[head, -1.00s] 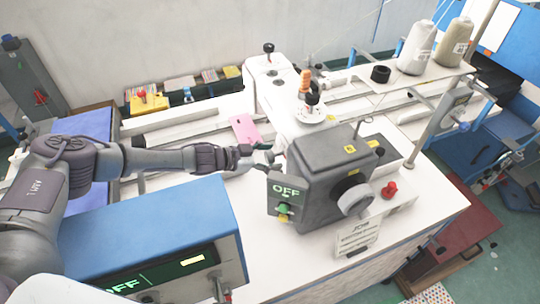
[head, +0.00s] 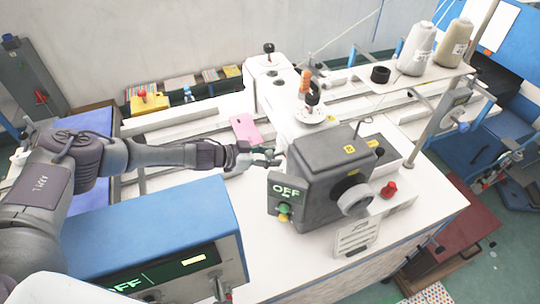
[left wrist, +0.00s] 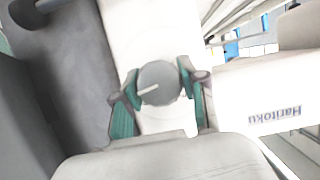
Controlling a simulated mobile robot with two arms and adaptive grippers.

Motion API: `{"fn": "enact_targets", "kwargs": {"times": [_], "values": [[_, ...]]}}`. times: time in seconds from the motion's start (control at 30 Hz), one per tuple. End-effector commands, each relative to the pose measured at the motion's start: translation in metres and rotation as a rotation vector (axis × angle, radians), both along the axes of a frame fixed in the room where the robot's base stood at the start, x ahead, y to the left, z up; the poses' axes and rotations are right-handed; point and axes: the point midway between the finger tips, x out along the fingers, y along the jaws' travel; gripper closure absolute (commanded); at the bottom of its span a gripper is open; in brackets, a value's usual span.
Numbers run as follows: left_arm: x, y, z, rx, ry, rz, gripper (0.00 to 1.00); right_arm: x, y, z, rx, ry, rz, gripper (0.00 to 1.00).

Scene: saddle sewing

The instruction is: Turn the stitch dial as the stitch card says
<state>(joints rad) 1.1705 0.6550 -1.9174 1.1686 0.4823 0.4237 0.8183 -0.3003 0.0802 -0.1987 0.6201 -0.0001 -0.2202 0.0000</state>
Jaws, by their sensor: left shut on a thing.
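In the left wrist view, the round grey stitch dial (left wrist: 159,83) has a pale pointer line that slants left and slightly down. It sits on the white machine body. My left gripper (left wrist: 160,84) has its two teal fingers closed on either side of the dial. In the head view, my left gripper (head: 272,158) reaches the machine just behind the grey motor box; the dial is hidden there. A white card (head: 357,236) with a "JOB" heading is at the table's front; its smaller lines are too small to read. My right gripper is not in view.
The grey box (head: 322,165) with a green "OFF" display (head: 287,189) stands close to my left gripper. A blue-topped unit (head: 150,230) lies below my left arm. A pink piece (head: 245,130) lies behind the gripper. Thread cones (head: 417,48) stand at the back right.

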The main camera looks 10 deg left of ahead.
Motion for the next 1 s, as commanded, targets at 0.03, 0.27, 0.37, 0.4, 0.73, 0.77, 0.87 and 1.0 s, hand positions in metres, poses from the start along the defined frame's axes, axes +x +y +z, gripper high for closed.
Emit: {"fn": "enact_targets", "kwargs": {"times": [0.03,0.27,0.37,0.4,0.73,0.77,0.87,1.0], "values": [[0.001,0.0,0.001,-0.001,-0.001,0.0,0.93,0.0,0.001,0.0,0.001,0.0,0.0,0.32],[0.001,0.0,0.001,0.0,-0.003,0.0,0.51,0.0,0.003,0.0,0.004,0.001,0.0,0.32],[0.001,0.0,0.001,0.0,-0.002,0.0,0.35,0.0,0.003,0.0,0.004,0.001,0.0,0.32],[0.001,0.0,0.001,0.0,-0.002,0.0,0.32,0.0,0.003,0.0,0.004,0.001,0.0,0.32],[-0.001,0.003,0.001,0.001,-0.001,0.001,0.32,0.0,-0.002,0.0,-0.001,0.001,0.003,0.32],[-0.002,0.005,0.002,0.001,-0.001,0.001,0.32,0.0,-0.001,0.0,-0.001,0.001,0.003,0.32],[-0.008,0.016,0.007,0.001,-0.001,0.003,0.32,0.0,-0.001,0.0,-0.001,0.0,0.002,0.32],[-0.023,0.039,0.018,0.001,-0.002,0.005,0.32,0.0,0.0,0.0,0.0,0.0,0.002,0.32]]}}
